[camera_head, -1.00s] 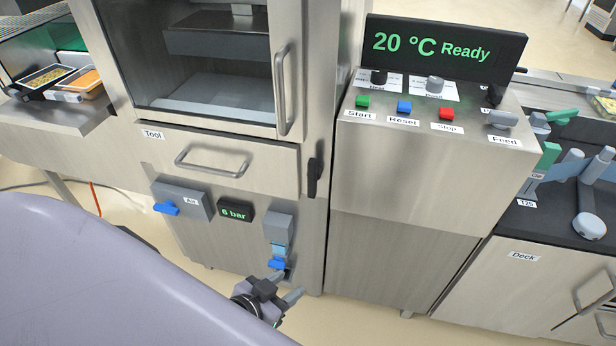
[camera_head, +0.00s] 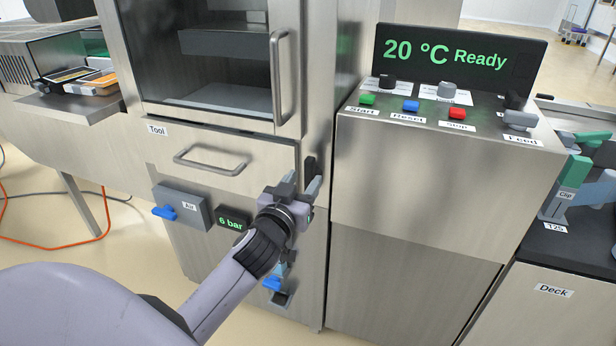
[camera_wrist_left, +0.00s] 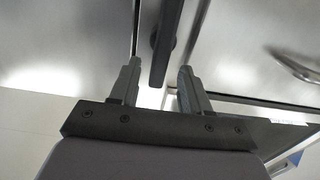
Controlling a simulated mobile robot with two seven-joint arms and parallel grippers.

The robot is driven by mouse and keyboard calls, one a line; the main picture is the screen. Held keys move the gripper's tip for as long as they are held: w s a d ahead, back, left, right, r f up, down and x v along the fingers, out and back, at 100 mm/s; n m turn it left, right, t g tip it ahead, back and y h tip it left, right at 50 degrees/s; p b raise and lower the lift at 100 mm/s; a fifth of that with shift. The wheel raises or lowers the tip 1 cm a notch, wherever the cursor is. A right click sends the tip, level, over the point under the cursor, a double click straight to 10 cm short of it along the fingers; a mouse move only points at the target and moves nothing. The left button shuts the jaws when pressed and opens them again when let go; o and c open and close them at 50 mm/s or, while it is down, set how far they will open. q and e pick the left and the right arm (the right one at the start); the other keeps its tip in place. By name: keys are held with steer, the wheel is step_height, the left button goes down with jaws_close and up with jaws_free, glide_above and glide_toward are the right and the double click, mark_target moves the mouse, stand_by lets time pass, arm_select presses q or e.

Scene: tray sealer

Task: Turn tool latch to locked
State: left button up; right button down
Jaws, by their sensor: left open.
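The tool latch (camera_head: 310,165) is a black handle on the machine front, just right of the Tool drawer (camera_head: 225,158). It is partly hidden behind my left gripper (camera_head: 302,183), which is in front of it. In the left wrist view the latch (camera_wrist_left: 168,40) is a dark upright bar, and its end shows in the gap between the spread fingers of the left gripper (camera_wrist_left: 159,72). The fingers stand on either side, with visible space around the bar; I cannot tell if either touches it. My right gripper is not in view.
The drawer's bar handle (camera_head: 211,162) is left of the latch, and the door handle (camera_head: 281,78) is above. Below are the blue air valve (camera_head: 164,212), the 6 bar display (camera_head: 232,221) and another blue valve (camera_head: 272,283). The control box (camera_head: 440,160) stands to the right.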

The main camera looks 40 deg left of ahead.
mark_target(308, 176)
arm_select(q)
steer(key=shift+x, duration=1.7)
steer(key=shift+c, duration=0.3)
jaws_close()
